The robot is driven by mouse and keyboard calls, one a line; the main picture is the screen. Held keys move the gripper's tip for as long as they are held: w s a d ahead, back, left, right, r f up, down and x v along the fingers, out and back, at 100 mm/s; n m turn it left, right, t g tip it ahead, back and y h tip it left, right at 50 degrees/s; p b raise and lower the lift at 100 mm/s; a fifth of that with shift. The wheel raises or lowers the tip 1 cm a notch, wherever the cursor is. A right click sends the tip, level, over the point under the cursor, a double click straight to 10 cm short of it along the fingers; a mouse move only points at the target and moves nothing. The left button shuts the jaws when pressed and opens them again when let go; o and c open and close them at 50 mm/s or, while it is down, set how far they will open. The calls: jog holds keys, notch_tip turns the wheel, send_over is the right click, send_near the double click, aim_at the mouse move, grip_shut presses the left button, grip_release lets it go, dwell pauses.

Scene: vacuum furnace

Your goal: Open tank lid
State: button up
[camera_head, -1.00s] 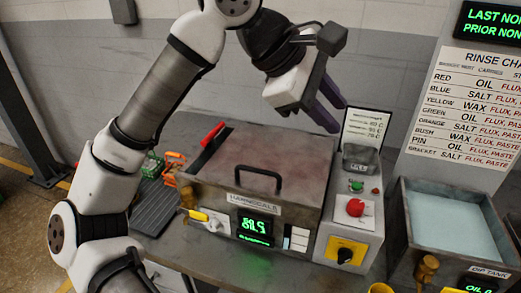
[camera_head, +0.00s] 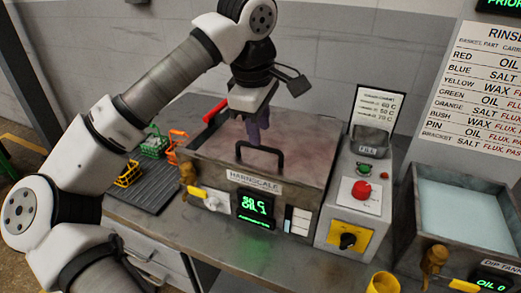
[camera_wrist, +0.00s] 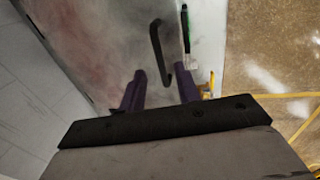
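The tank lid (camera_head: 300,160) is a grey, reddish-stained flat cover, and it lies closed on the tank with the digital display (camera_head: 256,207). A black bar handle (camera_head: 262,151) stands near its front edge. My gripper (camera_head: 257,132) points down just above and behind the handle. In the wrist view, the two purple fingers of my gripper (camera_wrist: 161,88) are spread apart, with the black handle (camera_wrist: 158,52) ahead of and between them. No contact with the handle is clear.
A control box with a red button (camera_head: 361,190) stands right of the tank. Farther right is the open dip tank (camera_head: 468,210). Green and orange baskets (camera_head: 154,143) sit on a dark rack at left. A red lever (camera_head: 215,111) rises behind the lid's left side.

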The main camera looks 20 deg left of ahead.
aim_at(261, 146)
jog(key=shift+w+f+b, duration=0.2)
jog(key=shift+f+b, duration=0.15)
jog(key=shift+f, duration=0.55)
jog(key=shift+w+f+b, duration=0.15)
jog(key=shift+f+b, duration=0.2)
jog(key=shift+f, duration=0.5)
grip_shut()
